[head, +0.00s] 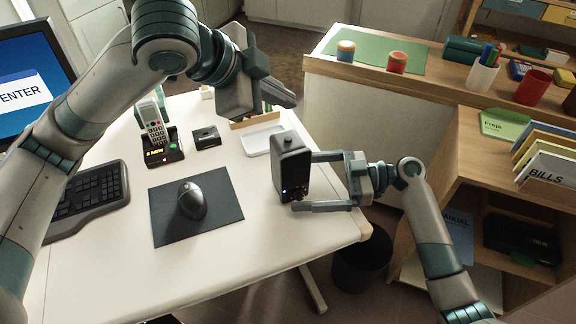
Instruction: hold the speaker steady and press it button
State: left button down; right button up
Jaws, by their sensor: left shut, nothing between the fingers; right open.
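The speaker (291,172) is a dark upright box near the right edge of the white desk, with a small raised round piece on its top and tiny lights low on its front. My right gripper (308,182) is open at the speaker's right side. One finger reaches to its far right side and the other passes in front of its base; I cannot tell whether either touches. My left gripper (287,98) is shut and empty, above and behind the speaker, clear of its top.
A mouse (191,200) on a dark pad (228,208), a keyboard (92,198), a phone in its dock (162,152), a small black box (206,137) and a white tray (264,140) share the desk. A wooden shelf unit (462,150) stands right. A dark bin (362,262) is below the desk edge.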

jog(key=d, duration=0.6)
jog(key=d+r, duration=0.1)
jog(key=d, duration=0.2)
jog(key=shift+d, duration=0.15)
